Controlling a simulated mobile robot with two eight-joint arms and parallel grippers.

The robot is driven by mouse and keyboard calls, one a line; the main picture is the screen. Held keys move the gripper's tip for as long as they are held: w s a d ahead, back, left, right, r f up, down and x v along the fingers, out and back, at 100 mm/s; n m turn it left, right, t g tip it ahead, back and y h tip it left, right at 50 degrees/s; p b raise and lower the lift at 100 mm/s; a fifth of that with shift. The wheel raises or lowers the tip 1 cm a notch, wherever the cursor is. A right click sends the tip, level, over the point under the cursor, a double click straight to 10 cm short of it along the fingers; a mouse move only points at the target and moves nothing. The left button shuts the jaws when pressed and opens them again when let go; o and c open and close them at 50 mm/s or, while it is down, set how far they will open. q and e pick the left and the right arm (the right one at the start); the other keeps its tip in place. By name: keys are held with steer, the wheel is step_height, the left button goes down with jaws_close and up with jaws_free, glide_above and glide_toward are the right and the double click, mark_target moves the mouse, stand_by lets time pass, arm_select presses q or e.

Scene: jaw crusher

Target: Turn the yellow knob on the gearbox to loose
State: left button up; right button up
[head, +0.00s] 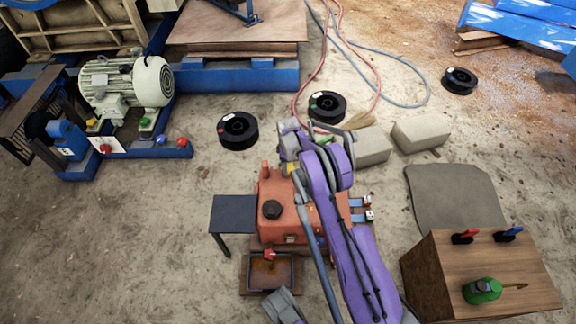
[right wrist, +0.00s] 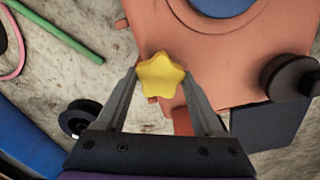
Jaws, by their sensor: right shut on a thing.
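The orange-red gearbox (head: 270,190) stands in the lower middle of the head view. It also fills much of the right wrist view (right wrist: 215,60). The yellow star-shaped knob (right wrist: 162,78) sits between the fingers of my right gripper (right wrist: 162,82), which is shut on it. In the head view only a small yellow patch of the knob (head: 289,170) shows beside my right gripper (head: 290,162). My purple right arm covers the right part of the gearbox.
A black cap (head: 272,210) is on the gearbox top. A dark side table (head: 233,212) stands left, a drain tray (head: 257,288) in front. A wooden box (head: 425,275) with handles and a green oil can (head: 482,291) stands right. Concrete blocks (head: 420,132) lie behind.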

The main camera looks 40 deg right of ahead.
steer(key=shift+n, duration=0.4)
steer(key=o, duration=1.4)
steer(key=shift+r, duration=0.15)
step_height(320, 180, up, 11)
steer(key=p, duration=0.2)
steer(key=shift+f+p, duration=0.2)
steer(key=shift+p, duration=0.1)
